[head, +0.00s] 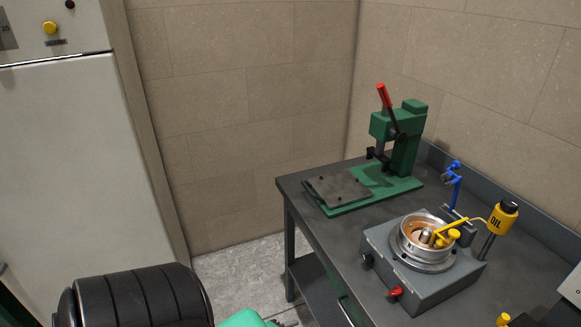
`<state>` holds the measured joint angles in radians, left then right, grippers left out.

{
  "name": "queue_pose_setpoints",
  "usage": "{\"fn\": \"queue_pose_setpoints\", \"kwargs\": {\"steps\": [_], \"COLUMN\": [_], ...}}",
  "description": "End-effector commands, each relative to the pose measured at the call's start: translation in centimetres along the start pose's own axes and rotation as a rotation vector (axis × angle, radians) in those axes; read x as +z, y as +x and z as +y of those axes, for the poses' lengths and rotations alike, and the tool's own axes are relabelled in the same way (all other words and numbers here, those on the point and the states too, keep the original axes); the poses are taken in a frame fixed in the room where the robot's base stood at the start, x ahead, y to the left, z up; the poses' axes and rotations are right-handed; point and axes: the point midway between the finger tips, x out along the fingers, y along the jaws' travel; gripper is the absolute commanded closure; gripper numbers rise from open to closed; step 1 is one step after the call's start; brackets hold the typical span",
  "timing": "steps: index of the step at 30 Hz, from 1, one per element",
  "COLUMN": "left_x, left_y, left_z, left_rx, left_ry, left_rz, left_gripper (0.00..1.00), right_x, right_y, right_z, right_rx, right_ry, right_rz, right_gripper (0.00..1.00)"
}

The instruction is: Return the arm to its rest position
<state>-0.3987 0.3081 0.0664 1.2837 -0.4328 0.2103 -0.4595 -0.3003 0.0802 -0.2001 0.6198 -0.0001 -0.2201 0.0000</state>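Neither of my grippers can be made out in the head view, so I cannot see what they hold or whether they are open. No arm of mine can be clearly picked out either. A green bench press (405,150) with a red-tipped lever (382,97) stands at the back of the dark workbench (345,232). A flat dark plate (338,188) lies at the left of its green base. No gripper is seen at the press or the plate.
A grey fixture (415,275) with a round metal bowl (425,237) and red knob stands nearer on the bench. A yellow OIL container (502,217) is beside it. A black ribbed cylinder (140,297) and teal part (243,319) cross the bottom edge. A pale cabinet (65,150) stands left.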

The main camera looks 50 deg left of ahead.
Motion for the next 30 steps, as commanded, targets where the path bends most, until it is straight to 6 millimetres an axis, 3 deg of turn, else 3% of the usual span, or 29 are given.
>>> {"fn": "queue_pose_setpoints", "kwargs": {"steps": [11,14,17,20,24,27,30], "left_x": [0.0,0.3,0.8,1.2,0.9,0.1,-0.8], "left_y": [0.0,-0.1,-0.4,-1.4,-4.7,-7.7,-10.8], "left_z": [0.1,1.8,6.3,13.1,23.5,29.9,34.7], "left_rx": [0.002,0.029,0.102,0.212,0.381,0.487,0.571], "left_ry": [-0.001,-0.043,-0.151,-0.314,-0.544,-0.68,-0.779], "left_rz": [-0.001,-0.023,-0.084,-0.185,-0.364,-0.495,-0.615], "left_gripper": [0.55,0.55,0.55,0.55,0.55,0.55,0.55], "right_x": [-0.1,-0.1,-0.1,-0.1,-0.1,-0.1,-0.1], "right_y": [0.0,0.0,0.0,0.0,0.0,0.0,0.0], "right_z": [0.1,0.1,0.1,0.1,0.1,0.1,0.1], "right_rx": [0.001,0.001,0.001,0.001,0.001,0.001,0.001], "right_ry": [0.0,0.0,0.0,0.0,0.0,0.0,0.0], "right_rz": [0.001,0.001,0.001,0.001,0.001,0.001,0.001], "right_gripper": [1.0,1.0,1.0,1.0,1.0,1.0,1.0]}}
